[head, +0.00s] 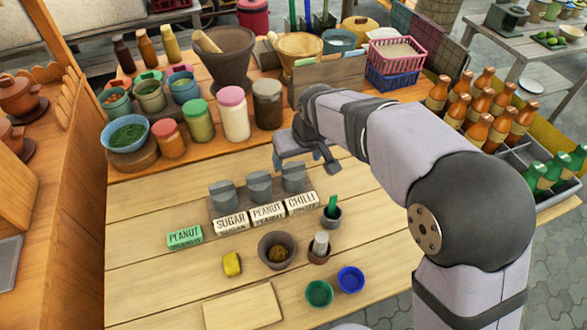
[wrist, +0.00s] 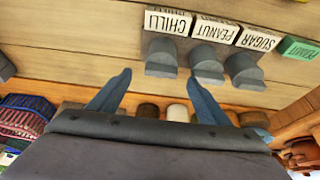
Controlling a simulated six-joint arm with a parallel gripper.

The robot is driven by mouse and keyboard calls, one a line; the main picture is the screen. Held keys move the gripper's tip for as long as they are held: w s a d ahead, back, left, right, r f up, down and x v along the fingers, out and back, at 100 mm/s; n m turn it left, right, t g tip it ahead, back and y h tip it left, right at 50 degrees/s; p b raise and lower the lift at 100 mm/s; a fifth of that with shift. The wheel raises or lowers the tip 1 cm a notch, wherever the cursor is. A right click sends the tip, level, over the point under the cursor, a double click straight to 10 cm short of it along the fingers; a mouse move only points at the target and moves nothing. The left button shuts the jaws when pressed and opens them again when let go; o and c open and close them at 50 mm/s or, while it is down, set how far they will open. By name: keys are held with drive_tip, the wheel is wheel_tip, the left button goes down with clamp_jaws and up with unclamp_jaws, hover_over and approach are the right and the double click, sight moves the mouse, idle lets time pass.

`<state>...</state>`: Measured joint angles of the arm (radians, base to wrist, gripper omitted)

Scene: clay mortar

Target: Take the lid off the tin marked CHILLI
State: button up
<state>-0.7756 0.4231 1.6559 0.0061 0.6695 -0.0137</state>
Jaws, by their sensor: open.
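Three grey tins stand in a row on the wooden table, each behind a white name block. The block reading CHILLI (head: 302,203) is the rightmost in the head view, and its tin (head: 294,178) stands behind it with its grey top on. In the wrist view, upside down, the CHILLI block (wrist: 167,22) is leftmost, with its tin (wrist: 162,57) beside it. The other tins stand behind SUGAR (head: 231,222) and PEANUT (head: 267,214). My gripper (head: 305,163) is open and empty, above and behind the CHILLI tin, apart from it. Its fingers (wrist: 160,78) show spread in the wrist view.
A green PEANUT block (head: 184,237) lies left of the row. In front stand a brown bowl (head: 277,251), a yellow block (head: 232,264), small cups and a wooden board (head: 243,307). Jars and a large mortar (head: 225,60) crowd the back. The front-left tabletop is clear.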

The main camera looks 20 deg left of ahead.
sight(294, 166)
drive_tip(key=shift+p+x, duration=0.6)
drive_tip(key=shift+x, duration=1.85)
drive_tip(key=c, duration=1.1)
